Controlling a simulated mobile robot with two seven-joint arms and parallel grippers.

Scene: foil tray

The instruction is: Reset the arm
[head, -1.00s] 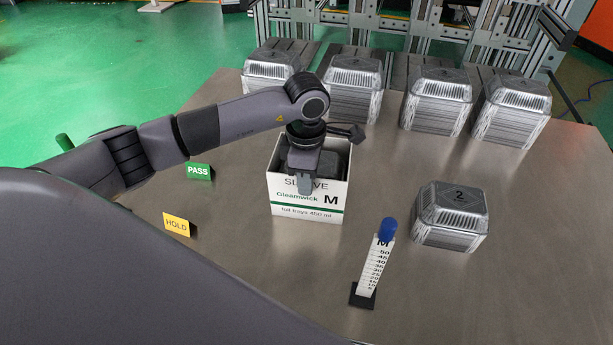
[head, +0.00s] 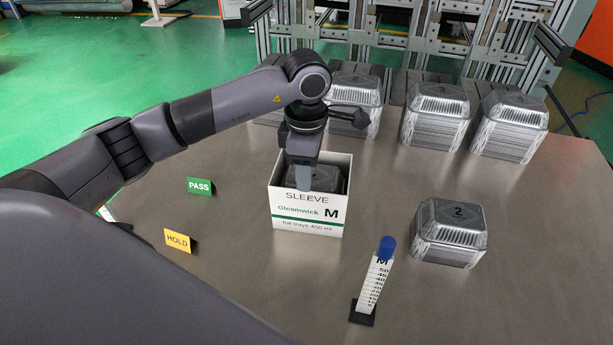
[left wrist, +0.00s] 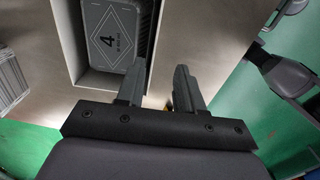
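My left gripper (head: 303,177) is above the white Gleamwick "M" sleeve box (head: 308,214) in the head view, in front of its opening. Its two fingers stand apart in the left wrist view (left wrist: 158,82), with nothing between them. A foil tray stack (head: 330,180) sits inside the box; its dark top is marked 4 in the left wrist view (left wrist: 110,35). The gripper hides part of it. The fingers look clear of the stack. My right gripper is out of view.
A foil stack marked 2 (head: 449,234) stands at the right. Several more stacks (head: 436,117) line the back by a metal frame. A blue-topped gauge (head: 372,285) stands in front. PASS (head: 200,186) and HOLD (head: 179,241) signs stand left. The table's front right is bare.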

